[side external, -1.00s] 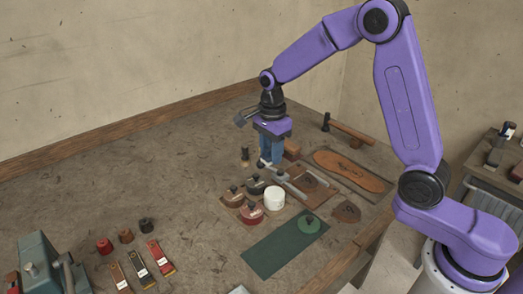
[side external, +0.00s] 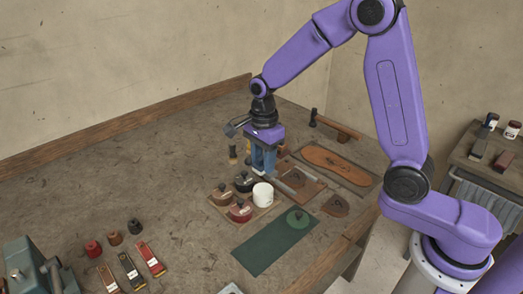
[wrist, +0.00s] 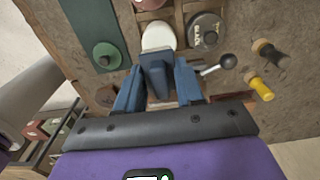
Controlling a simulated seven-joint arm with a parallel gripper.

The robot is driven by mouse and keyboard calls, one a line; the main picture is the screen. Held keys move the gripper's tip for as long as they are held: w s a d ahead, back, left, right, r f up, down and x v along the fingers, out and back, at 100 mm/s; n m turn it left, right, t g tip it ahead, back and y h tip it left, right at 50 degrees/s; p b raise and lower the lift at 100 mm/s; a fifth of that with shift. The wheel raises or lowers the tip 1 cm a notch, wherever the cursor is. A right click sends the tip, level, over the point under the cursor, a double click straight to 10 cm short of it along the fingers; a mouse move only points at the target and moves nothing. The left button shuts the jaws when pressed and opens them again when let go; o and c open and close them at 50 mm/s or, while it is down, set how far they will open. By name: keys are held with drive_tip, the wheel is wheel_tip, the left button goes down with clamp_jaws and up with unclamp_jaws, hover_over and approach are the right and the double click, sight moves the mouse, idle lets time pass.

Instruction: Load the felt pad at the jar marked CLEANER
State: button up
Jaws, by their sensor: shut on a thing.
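My gripper (side external: 263,160) points straight down behind the group of jars in the side view. In the wrist view my gripper (wrist: 157,88) has its blue fingers either side of a blue-grey block (wrist: 155,72), which looks like the felt pad; its underside is hidden. A white jar (side external: 263,195) stands at the right of the jar tray, just in front of my gripper. In the wrist view the white jar (wrist: 158,36) is just beyond the block, partly covered by it. I cannot read CLEANER on it.
Black (side external: 244,182), red (side external: 240,210) and brown (side external: 222,193) pots share the tray. A green disc (side external: 298,218) with a knob lies on a green mat (side external: 262,250). A leather sole (side external: 335,160) is further right.

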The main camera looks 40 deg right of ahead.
sight(263, 189)
drive_tip(key=shift+f, duration=2.95)
drive_tip(key=shift+s+f, duration=0.1)
drive_tip(key=shift+f, duration=0.5)
drive_tip(key=shift+r, duration=3.55)
drive_tip(key=s+d+n, duration=0.3)
drive_tip(key=d+n, duration=0.6)
drive_tip(key=n, duration=0.9)
drive_tip(key=shift+d+r, duration=0.2)
drive_tip(key=shift+r, duration=0.1)
